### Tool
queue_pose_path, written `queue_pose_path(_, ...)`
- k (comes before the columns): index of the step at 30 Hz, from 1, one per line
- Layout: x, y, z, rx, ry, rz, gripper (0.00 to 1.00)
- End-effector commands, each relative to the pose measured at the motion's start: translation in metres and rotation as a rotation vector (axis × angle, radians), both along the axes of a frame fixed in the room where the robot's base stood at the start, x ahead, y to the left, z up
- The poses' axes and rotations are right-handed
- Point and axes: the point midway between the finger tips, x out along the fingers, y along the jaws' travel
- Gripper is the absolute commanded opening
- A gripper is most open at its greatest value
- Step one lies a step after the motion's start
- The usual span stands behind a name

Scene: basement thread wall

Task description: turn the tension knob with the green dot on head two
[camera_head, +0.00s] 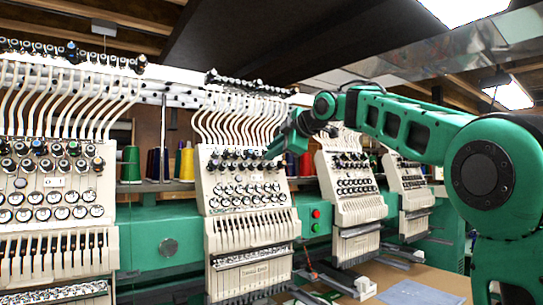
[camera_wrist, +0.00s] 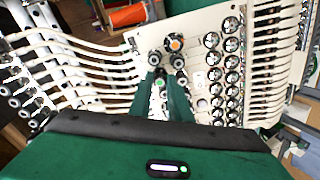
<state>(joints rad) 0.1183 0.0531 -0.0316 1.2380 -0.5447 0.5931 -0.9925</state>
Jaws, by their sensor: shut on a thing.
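Head two (camera_head: 247,215), a cream embroidery head with rows of knobs and dials, stands left of centre in the head view. In the wrist view its panel (camera_wrist: 203,25) lies sideways. My gripper (camera_wrist: 164,76) reaches in from below, its two green fingers close together around a small dark knob with a green dot (camera_wrist: 161,83). The knob's sides are partly hidden by the fingers. A knob with an orange dot (camera_wrist: 175,42) sits just beyond the fingertips. In the head view my gripper (camera_head: 272,152) is at the upper right of head two; its grip is too small to see.
Neighbouring dark knobs (camera_wrist: 154,58) crowd the fingertips. White thread tubes (camera_wrist: 85,72) run close on the left in the wrist view. Other heads stand left (camera_head: 60,190) and right (camera_head: 348,185). Red and green buttons (camera_head: 316,221) are right of head two.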

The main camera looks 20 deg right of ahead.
Motion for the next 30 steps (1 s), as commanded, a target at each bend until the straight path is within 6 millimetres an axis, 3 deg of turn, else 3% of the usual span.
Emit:
queue_pose_path(13, 0.0003, -0.0010, 0.0007, -0.256, -0.083, 0.102, 0.00)
queue_pose_path(30, 0.0001, -0.0008, 0.0000, -0.320, -0.102, 0.129, 0.00)
